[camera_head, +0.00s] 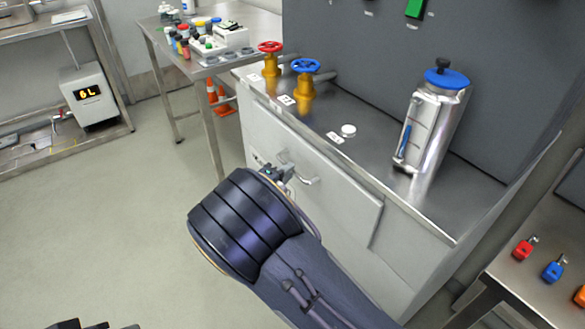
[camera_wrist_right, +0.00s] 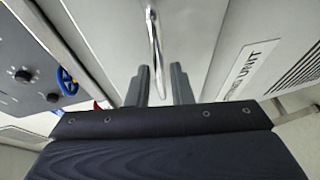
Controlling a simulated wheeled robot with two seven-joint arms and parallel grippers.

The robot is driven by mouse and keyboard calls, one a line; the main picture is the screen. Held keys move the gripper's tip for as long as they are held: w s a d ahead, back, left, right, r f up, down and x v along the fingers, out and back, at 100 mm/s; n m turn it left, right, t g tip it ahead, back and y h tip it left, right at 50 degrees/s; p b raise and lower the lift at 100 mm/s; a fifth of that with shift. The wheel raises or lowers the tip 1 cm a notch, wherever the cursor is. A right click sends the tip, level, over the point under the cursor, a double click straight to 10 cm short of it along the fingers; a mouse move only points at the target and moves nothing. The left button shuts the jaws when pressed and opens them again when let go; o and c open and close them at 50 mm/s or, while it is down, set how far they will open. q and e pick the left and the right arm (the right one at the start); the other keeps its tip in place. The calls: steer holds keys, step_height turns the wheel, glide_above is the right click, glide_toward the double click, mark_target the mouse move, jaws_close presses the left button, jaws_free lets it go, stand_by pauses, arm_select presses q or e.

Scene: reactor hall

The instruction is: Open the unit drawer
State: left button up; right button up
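The unit drawer (camera_head: 345,205) has a light grey front in the side of the cabinet and looks closed. Its silver bar handle (camera_head: 308,180) is partly hidden by my right gripper (camera_head: 277,173), which is at the handle's left end. In the right wrist view the handle (camera_wrist_right: 154,40) runs down toward the space between the two fingers of my right gripper (camera_wrist_right: 161,84). The fingers are apart, and I cannot tell whether they touch the handle. Dark parts at the bottom left of the head view may belong to my left gripper; its fingers cannot be made out.
On the cabinet top stand a red valve (camera_head: 270,58), a blue valve (camera_head: 305,78), a white knob (camera_head: 348,130) and a silver canister (camera_head: 437,115). A side table (camera_head: 262,22) holds bottles. A table (camera_head: 520,275) with padlocks is at the right. Floor at left is clear.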

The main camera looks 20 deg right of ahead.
steer(key=shift+x, duration=1.4)
jaws_close()
